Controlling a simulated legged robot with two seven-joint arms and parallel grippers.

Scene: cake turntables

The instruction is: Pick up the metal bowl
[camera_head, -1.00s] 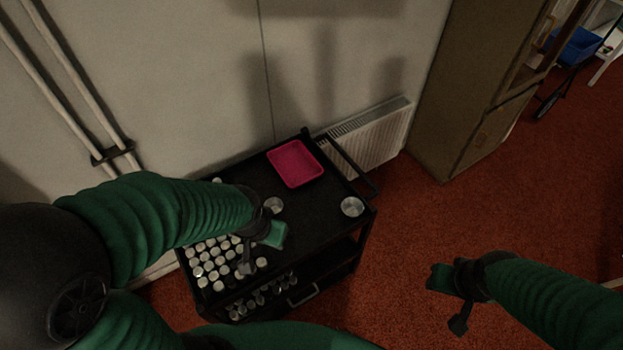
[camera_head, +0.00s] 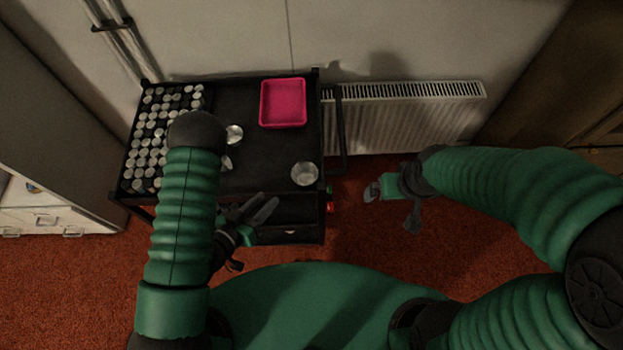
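A round metal bowl (camera_head: 305,174) stands near the front right corner of the black cart's top. A smaller round metal vessel (camera_head: 234,134) stands left of the middle of the same top; I cannot tell whether it is also a bowl. My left gripper (camera_head: 259,208) is at the cart's front edge, below and left of the metal bowl, apart from it. Its fingers look parted, with nothing between them. My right gripper (camera_head: 388,207) is to the right of the cart, past the bowl, over the floor. Its fingers are spread and empty.
The black cart (camera_head: 262,172) carries a pink tray (camera_head: 283,103) at the back and several rows of lidded jars (camera_head: 150,148) at the left. A radiator (camera_head: 410,120) and wall stand behind. A white drawer unit (camera_head: 50,218) is at left. Red floor lies right of the cart.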

